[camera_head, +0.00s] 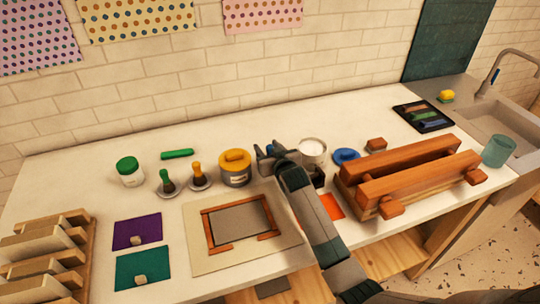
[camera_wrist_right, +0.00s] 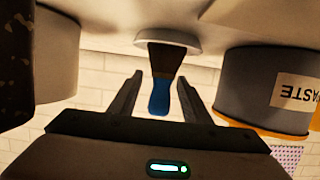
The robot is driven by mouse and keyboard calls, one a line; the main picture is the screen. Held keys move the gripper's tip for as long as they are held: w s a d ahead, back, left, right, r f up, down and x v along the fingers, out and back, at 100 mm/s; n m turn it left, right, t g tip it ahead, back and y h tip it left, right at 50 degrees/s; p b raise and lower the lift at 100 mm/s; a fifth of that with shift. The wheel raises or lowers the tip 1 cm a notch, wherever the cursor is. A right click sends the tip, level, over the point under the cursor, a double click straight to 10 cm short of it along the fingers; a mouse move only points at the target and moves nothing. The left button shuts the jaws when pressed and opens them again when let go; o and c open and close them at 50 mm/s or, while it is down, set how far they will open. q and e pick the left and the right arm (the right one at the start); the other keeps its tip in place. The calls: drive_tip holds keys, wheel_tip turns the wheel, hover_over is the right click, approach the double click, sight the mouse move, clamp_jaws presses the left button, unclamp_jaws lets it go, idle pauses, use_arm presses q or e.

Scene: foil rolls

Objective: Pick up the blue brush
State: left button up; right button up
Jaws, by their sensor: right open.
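The blue brush stands upright with dark bristles down in a small white dish (camera_wrist_right: 168,40). Its blue handle (camera_wrist_right: 159,98) shows in the right wrist view, where the picture is upside down. My right gripper (camera_wrist_right: 160,82) is open, with one finger on each side of the brush in that picture; I cannot tell whether either finger touches it. In the head view my right gripper (camera_head: 268,157) hides most of the brush, and only a bit of blue (camera_head: 269,149) shows. My left gripper is not in view.
A grey paste pot (camera_head: 235,174) with an orange lid stands close on the left, a white-filled jar (camera_head: 312,152) on the right. Green (camera_head: 167,178) and orange (camera_head: 197,168) brushes stand farther left. A wooden press (camera_head: 410,170) occupies the right side.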

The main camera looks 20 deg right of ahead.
drive_tip(key=shift+w+f, duration=0.15)
drive_tip(key=shift+w, duration=0.3)
clamp_jaws()
idle(0.4)
drive_tip(key=shift+r+b, duration=0.35)
drive_tip(key=shift+r, duration=0.4)
wheel_tip(320, 180, up, 2)
drive_tip(key=shift+r+b, duration=0.25)
drive_tip(key=shift+b, duration=0.3)
drive_tip(key=s+d+r+b, duration=0.3)
drive_tip(key=s+d+r, duration=0.3)
drive_tip(key=d, duration=0.3)
drive_tip(key=shift+s+d+r, duration=0.25)
drive_tip(key=shift+d+r, duration=0.1)
drive_tip(key=shift+r, duration=0.2)
